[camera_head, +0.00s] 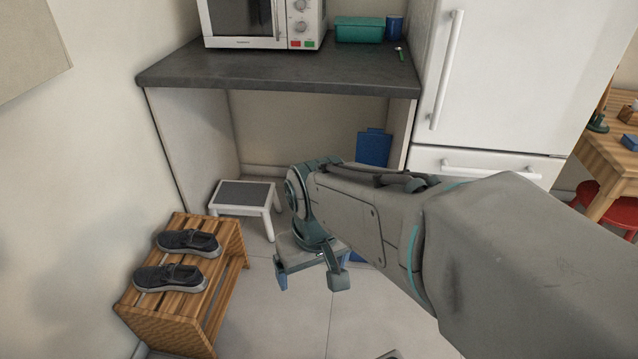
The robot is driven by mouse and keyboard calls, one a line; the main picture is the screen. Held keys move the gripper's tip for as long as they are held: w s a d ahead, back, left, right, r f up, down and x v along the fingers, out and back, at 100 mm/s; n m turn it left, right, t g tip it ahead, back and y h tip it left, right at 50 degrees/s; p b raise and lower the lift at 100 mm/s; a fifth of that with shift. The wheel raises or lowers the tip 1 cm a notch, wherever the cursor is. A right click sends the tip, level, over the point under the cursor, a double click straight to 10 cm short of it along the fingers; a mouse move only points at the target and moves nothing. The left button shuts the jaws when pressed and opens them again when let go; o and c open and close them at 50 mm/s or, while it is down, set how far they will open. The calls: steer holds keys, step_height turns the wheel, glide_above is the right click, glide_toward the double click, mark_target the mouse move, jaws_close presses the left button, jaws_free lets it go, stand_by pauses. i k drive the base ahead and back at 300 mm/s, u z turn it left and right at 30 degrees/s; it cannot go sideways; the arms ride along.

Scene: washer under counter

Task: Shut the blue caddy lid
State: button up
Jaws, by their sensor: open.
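A blue upright panel (374,147), which looks like the raised lid of the blue caddy, shows under the counter at the right side of the recess. My forearm hides what is below it, so most of the caddy body is out of sight. My gripper (311,279) points down over the floor, left of and nearer than the blue panel. Its fingers are apart with nothing seen between them, and it is not touching the panel.
A grey step stool (245,194) stands in the recess under the dark counter (270,72). A wooden rack (195,275) with two dark shoes is at the left. A white fridge (500,80) stands right of the recess. The tiled floor (285,325) below my gripper looks clear.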

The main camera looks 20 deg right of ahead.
mark_target(373, 146)
steer(key=z, duration=0.4)
steer(key=k, duration=0.5)
steer(key=z, duration=1.05)
steer(key=i, duration=1.65)
steer(key=u, duration=1.35)
steer(key=i, duration=0.65)
steer(key=u, duration=0.75)
